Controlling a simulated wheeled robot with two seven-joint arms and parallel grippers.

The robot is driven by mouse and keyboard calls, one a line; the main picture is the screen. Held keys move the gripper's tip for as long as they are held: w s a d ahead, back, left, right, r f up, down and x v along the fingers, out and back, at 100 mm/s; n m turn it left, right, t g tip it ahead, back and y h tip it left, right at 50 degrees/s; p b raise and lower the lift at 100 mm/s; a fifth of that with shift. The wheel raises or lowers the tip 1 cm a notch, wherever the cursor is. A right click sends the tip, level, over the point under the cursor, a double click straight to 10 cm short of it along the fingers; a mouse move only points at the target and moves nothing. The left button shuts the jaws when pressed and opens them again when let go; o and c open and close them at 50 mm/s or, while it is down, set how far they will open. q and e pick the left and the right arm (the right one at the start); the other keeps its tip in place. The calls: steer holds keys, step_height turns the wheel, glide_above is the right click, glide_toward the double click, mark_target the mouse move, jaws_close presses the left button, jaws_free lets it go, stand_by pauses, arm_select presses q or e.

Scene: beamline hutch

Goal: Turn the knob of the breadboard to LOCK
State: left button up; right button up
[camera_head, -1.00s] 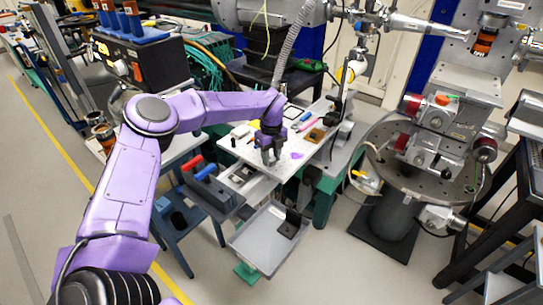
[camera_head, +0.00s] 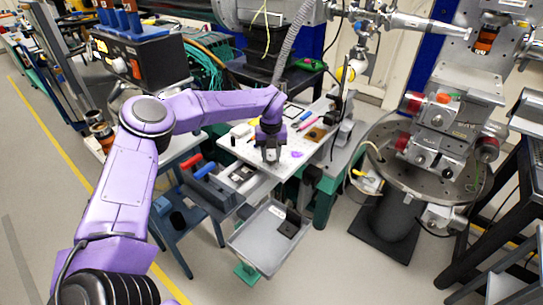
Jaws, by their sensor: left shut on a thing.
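The breadboard (camera_head: 296,165) is a pale perforated plate on the bench in the middle of the view, with small items lying on it. My left gripper (camera_head: 270,157) points down at the front left part of the breadboard. Its jaws are shut on the knob, which the fingers hide almost fully. The knob's pointer and any LOCK marking cannot be made out at this size. My right gripper is out of view.
A grey tray (camera_head: 248,244) holding a dark block (camera_head: 288,229) is in front of the breadboard. A blue-grey rack with red and blue handles (camera_head: 205,170) stands to its left. A round metal table (camera_head: 400,185) is at the right. Grey floor is open in front.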

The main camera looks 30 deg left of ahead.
mark_target(270, 158)
arm_select(q)
steer(key=m, duration=0.5)
steer(key=m+p, duration=0.1)
steer(key=m, duration=0.5)
steer(key=shift+a, duration=0.1)
steer(key=shift+m, duration=0.4)
steer(key=o, duration=1)
steer(key=shift+o, duration=0.2)
step_height(270, 158, up, 11)
steer(key=b, duration=0.1)
steer(key=shift+f, duration=0.15)
